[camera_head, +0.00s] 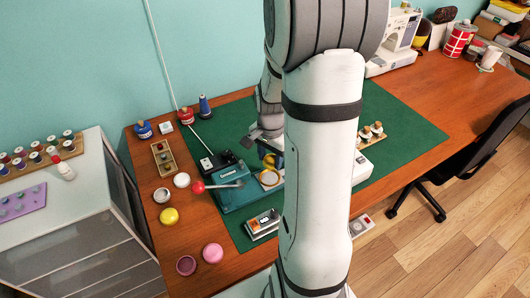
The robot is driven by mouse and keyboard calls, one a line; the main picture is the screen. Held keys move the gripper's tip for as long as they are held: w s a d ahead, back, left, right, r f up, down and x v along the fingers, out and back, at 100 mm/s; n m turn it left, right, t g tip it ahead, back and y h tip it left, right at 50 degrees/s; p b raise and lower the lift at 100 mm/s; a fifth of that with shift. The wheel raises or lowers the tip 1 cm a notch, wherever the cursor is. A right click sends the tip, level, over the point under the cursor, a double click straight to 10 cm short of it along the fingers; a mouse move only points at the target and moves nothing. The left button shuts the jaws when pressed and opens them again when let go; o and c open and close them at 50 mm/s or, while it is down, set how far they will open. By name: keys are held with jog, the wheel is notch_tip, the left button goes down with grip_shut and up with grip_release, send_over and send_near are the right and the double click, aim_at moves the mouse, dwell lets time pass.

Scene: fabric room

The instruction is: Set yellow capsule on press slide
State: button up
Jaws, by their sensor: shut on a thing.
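My gripper (271,161) points down over the press on the green mat, partly hidden behind my own arm. The capsule is at the right side of the teal press (228,196), where the slide appears to be. I cannot tell whether it touches the slide, which is largely hidden. The press has a lever with a red knob (198,187) pointing left. A yellow domed round (169,216) lies on the wooden table at left.
Left of the mat (400,117) lie a white round (181,180), a pink round (212,252), small cups and a wooden tray (164,158). A small device (262,224) lies in front of the press.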

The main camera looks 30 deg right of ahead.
aim_at(270, 164)
jog(key=shift+a+f+b, duration=0.1)
jog(key=shift+f+b, duration=1.85)
jog(key=shift+f, duration=0.75)
jog(key=shift+a+f+b, duration=0.1)
jog(key=shift+f+b, duration=0.4)
jog(key=shift+f, duration=0.15)
jog(key=o, duration=0.7)
jog(key=shift+r, duration=0.2)
notch_tip(270, 164, up, 11)
jog(key=p, duration=0.8)
jog(key=shift+f, duration=0.1)
jog(key=s+a+r+n+t, duration=0.1)
jog(key=s+a+r+n, duration=0.7)
jog(key=r, duration=0.1)
jog(key=s+a+r+n+t, duration=0.1)
jog(key=s+a+r+n, duration=0.3)
jog(key=shift+r+n+t, duration=0.3)
jog(key=shift+r+n, duration=0.1)
